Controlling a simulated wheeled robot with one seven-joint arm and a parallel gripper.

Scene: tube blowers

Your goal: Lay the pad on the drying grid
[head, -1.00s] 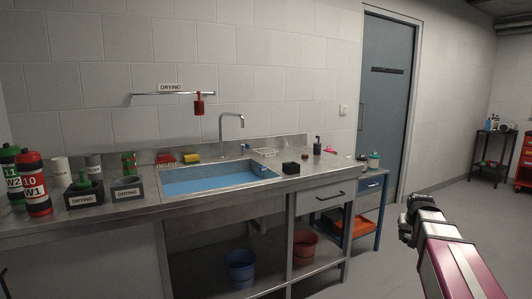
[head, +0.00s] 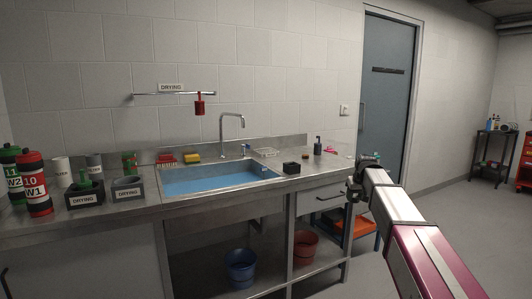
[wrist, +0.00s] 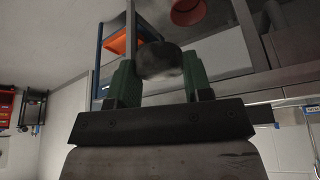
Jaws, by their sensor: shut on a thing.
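My gripper (wrist: 160,80) has green fingers, shut on a dark grey, rounded pad (wrist: 160,58) seen in the wrist view. In the head view my gripper (head: 366,161) is at the counter's right end, and the pad cannot be made out there. A small pale wire rack, which looks like the drying grid (head: 266,152), lies on the counter behind the sink's right end. My gripper is well to the right of it and apart from it.
The sink (head: 215,181) holds blue water under a tall tap (head: 232,118). A black block (head: 291,168) and a dark blue bottle (head: 317,143) stand between the grid and my gripper. A yellow sponge (head: 193,157) and red brush (head: 166,158) lie left.

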